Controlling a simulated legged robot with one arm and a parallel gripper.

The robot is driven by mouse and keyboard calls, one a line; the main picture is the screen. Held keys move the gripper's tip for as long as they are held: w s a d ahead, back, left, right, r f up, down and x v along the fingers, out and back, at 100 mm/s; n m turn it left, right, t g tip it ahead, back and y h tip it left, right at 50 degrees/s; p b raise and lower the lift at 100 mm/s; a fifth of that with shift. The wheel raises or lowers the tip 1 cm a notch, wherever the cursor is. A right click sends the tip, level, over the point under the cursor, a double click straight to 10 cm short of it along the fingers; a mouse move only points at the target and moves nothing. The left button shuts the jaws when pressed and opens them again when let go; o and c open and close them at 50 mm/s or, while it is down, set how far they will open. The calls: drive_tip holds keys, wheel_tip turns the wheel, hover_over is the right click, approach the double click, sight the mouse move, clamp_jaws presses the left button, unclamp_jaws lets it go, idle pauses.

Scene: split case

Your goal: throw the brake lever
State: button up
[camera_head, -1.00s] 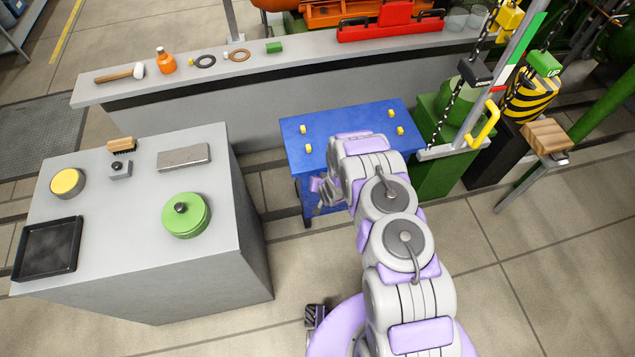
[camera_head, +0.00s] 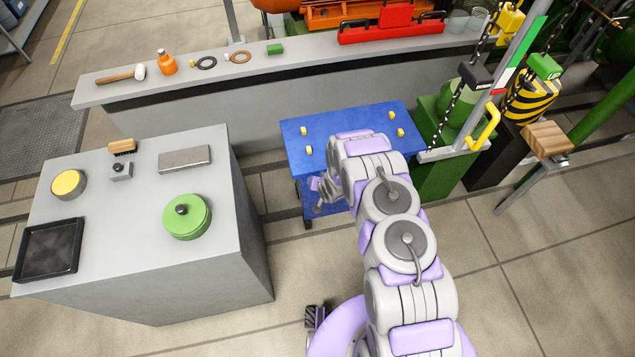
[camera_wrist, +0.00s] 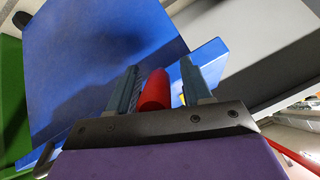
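A red cylindrical grip (camera_wrist: 155,92), which may be the brake lever's handle, shows between my gripper's fingers in the wrist view. My gripper (camera_wrist: 160,85) is open; the grip looks close to the left finger, with a gap to the right finger. Whether it touches either finger cannot be told. In the head view my gripper (camera_head: 320,198) is low beside the left front of the blue cart (camera_head: 345,128), partly behind my arm. The red grip is not visible there, and the rest of the lever is hidden.
A long bench (camera_head: 215,85) runs behind the cart. A green stand (camera_head: 430,175), yellow handle (camera_head: 485,128) and chains are at right. The floor at front right is clear.

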drive_tip(key=p+v, duration=0.2)
drive_tip(key=v, duration=1.5)
drive_tip(key=shift+r+p, duration=0.15)
drive_tip(key=shift+p, duration=0.25)
drive_tip(key=shift+s, duration=0.1)
drive_tip(key=shift+a, duration=0.1)
drive_tip(key=s+d+r+g+h, duration=0.1)
drive_tip(key=s+d+r, duration=0.15)
drive_tip(key=r, duration=0.55)
drive_tip(key=s+d+r+g+h, duration=0.2)
drive_tip(key=d+r, duration=0.2)
drive_tip(key=r, duration=0.4)
drive_tip(key=s+d+r+g+h, duration=0.1)
drive_tip(key=s+d+r, duration=0.25)
drive_tip(key=r, duration=0.45)
drive_tip(key=s+r+g, duration=0.1)
drive_tip(key=s+r, duration=0.4)
drive_tip(key=s, duration=0.4)
drive_tip(key=s+d+r+g, duration=0.1)
drive_tip(key=s+r+g, duration=0.1)
drive_tip(key=s+r, duration=0.4)
drive_tip(key=s+d+r+g, duration=0.1)
drive_tip(key=s+r, duration=0.5)
drive_tip(key=s, duration=0.7)
drive_tip(key=shift+s+r+n+g, duration=0.25)
drive_tip(key=shift+n+g, duration=0.05)
drive_tip(key=shift+g, duration=0.2)
